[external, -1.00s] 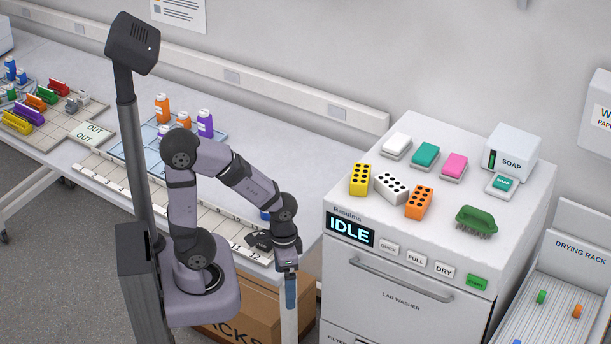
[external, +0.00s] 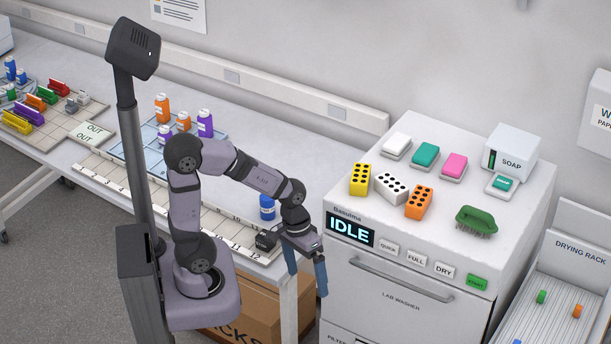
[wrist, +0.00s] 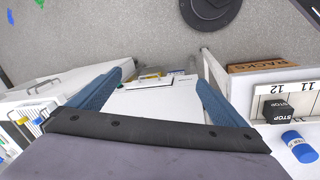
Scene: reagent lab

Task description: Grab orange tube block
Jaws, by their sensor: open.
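The orange tube block (external: 419,202) lies on top of the lab washer, near its front edge, with black holes in its upper face. A white block (external: 391,187) and a yellow block (external: 360,179) with similar holes are to its left. My gripper (external: 307,280) is in front of the bench end, left of the washer and lower than its top, fingers pointing down. Its blue fingers are spread and empty; they also show apart in the wrist view (wrist: 157,88). The orange block is well away from it, and I cannot make it out in the wrist view.
The lab washer (external: 400,285) stands close right of my gripper. A green brush (external: 476,221), soap dispenser (external: 509,152) and several coloured soap-like bars are on its top. A blue bottle (external: 267,206) stands on the bench behind my wrist. The space above the washer is free.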

